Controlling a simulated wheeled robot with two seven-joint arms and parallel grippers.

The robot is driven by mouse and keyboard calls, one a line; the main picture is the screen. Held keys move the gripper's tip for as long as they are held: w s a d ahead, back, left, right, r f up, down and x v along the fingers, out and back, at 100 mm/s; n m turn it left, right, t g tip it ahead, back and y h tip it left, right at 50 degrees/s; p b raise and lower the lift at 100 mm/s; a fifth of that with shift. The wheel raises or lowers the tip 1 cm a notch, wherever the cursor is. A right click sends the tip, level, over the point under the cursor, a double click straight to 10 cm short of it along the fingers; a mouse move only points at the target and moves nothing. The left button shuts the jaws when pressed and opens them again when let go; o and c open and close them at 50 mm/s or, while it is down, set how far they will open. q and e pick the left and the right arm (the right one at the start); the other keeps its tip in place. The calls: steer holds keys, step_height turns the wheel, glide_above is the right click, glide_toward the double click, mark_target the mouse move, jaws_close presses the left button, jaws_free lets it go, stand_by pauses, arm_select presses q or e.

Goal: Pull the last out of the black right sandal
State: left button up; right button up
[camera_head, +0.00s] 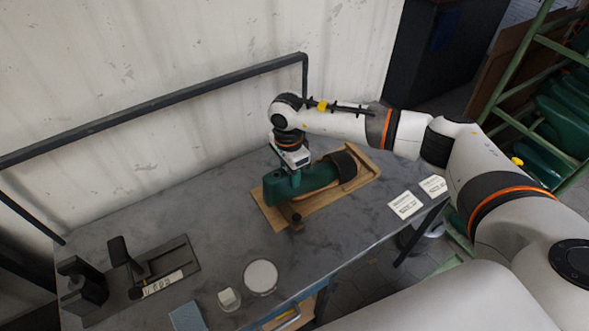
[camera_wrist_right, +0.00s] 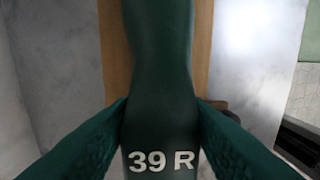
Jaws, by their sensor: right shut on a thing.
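The black sandal (camera_head: 345,164) lies on a wooden board, its wide strap towards the right end. The dark green last (camera_head: 318,177) lies along the sandal, its front end under the strap. My right gripper (camera_head: 284,184) reaches down from above onto the left, heel end of the last. In the right wrist view the two green fingers (camera_wrist_right: 161,112) are shut on either side of the last (camera_wrist_right: 158,70), which is marked "39 R". The part of the last under the strap is hidden. My left gripper is not in view.
The wooden board (camera_head: 332,205) rests on the grey table, with a small dark knob (camera_head: 297,224) near its front edge. White cards (camera_head: 405,204) lie to the right. A round white-topped container (camera_head: 260,276) and a black fixture (camera_head: 128,275) stand front left. A wall rises behind.

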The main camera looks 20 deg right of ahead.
mark_target(272, 176)
steer(key=shift+a, duration=0.25)
steer(key=shift+s+a+r, duration=0.1)
steer(key=shift+s+a, duration=0.05)
steer(key=shift+a, duration=0.9)
steer(key=shift+a, duration=0.1)
steer(key=shift+s+a+r, duration=0.1)
steer(key=shift+s+a, duration=0.05)
steer(key=shift+a, duration=0.95)
steer(key=shift+r+p, duration=1.5)
steer(key=shift+r, duration=2)
steer(key=shift+s+f, duration=0.1)
